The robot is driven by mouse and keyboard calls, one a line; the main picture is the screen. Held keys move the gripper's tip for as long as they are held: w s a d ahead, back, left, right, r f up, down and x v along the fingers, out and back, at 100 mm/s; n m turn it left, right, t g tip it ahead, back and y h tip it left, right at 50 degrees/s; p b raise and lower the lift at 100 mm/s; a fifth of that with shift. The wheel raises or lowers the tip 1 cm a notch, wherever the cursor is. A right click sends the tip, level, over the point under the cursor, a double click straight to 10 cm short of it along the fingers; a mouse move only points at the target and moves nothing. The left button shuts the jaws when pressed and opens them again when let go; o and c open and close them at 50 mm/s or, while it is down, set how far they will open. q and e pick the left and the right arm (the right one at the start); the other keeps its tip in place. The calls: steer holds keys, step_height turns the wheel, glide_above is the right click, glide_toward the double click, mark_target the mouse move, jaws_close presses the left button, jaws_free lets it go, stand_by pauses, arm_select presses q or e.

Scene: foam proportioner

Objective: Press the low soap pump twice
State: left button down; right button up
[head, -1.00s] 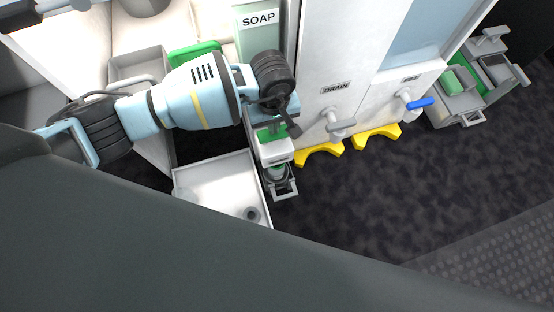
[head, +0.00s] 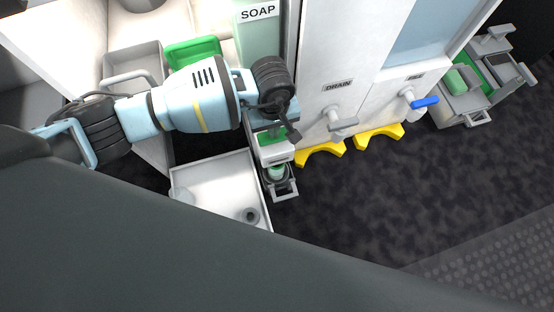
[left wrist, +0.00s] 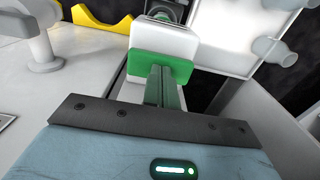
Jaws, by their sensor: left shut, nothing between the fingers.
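The soap pump (head: 278,154) is a low white block with a green top, below the tank labelled SOAP (head: 258,30). In the left wrist view its green top (left wrist: 145,64) and white body (left wrist: 163,38) show at upper middle. My left gripper (head: 290,132) is over the pump in the head view and hides part of it. In the left wrist view its fingers (left wrist: 163,78) are shut and empty, with their tips in front of the green top. I cannot tell whether they touch it. My right gripper is not in view.
A white cabinet with a DRAIN handle (head: 342,124) and a blue-tipped handle (head: 425,102) stands right of the pump. Yellow feet (head: 320,152) are at its base. A white basin (head: 215,170) is left of the pump. Open dark floor lies to the right.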

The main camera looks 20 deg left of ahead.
arm_select(q)
steer(key=shift+f, duration=0.2)
steer(key=shift+r, duration=0.15)
steer(key=shift+r+p, duration=1.25)
steer(key=shift+r, duration=0.65)
steer(key=shift+f, duration=0.15)
